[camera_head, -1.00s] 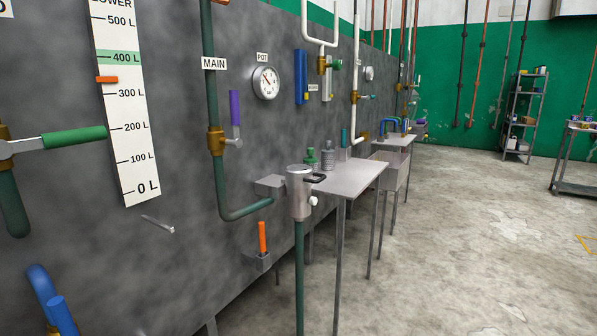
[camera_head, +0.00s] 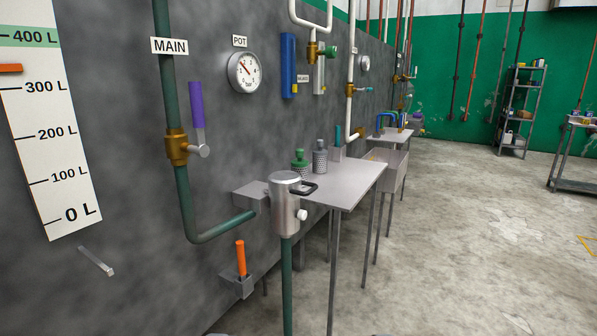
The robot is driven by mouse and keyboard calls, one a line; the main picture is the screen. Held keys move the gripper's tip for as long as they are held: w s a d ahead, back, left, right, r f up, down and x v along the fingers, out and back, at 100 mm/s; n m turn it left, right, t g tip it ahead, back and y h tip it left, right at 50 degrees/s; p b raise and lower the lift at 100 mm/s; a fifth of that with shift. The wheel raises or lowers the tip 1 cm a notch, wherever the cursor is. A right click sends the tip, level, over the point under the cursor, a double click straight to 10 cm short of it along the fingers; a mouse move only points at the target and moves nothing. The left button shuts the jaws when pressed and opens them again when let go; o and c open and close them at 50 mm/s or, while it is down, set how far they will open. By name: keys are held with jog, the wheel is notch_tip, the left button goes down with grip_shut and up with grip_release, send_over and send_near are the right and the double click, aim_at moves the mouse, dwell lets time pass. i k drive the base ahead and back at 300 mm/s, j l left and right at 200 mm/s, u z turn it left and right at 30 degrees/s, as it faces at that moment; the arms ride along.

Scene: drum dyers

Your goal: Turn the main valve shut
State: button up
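The main valve is a brass body (camera_head: 177,147) on a dark green vertical pipe (camera_head: 187,196) along the grey wall. Its purple lever handle (camera_head: 197,104) points up, roughly in line with the pipe, from a grey stem at the right of the body. A white MAIN label (camera_head: 170,46) sits above it, across the pipe. My gripper does not show in this view, so nothing of mine is seen touching the valve.
A steel cylinder (camera_head: 285,205) on a green post stands in front of a narrow metal table (camera_head: 345,180) right of the valve. An orange-handled item (camera_head: 241,258) sits in a wall holder below. A level scale (camera_head: 50,130) is at left. Open floor (camera_head: 470,230) lies right.

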aim_at(201, 150)
jog(key=u, duration=0.25)
jog(key=i+l+u, duration=0.15)
jog(key=u, duration=0.25)
jog(key=i+l+u, duration=0.1)
jog(key=l+u, duration=0.25)
jog(key=i+l+u, duration=0.1)
jog(key=u, duration=0.3)
jog(key=l+u, duration=0.35)
jog(key=i+l+u, duration=0.1)
jog(key=l+u, duration=0.15)
jog(key=l, duration=1.8)
jog(key=k, duration=1)
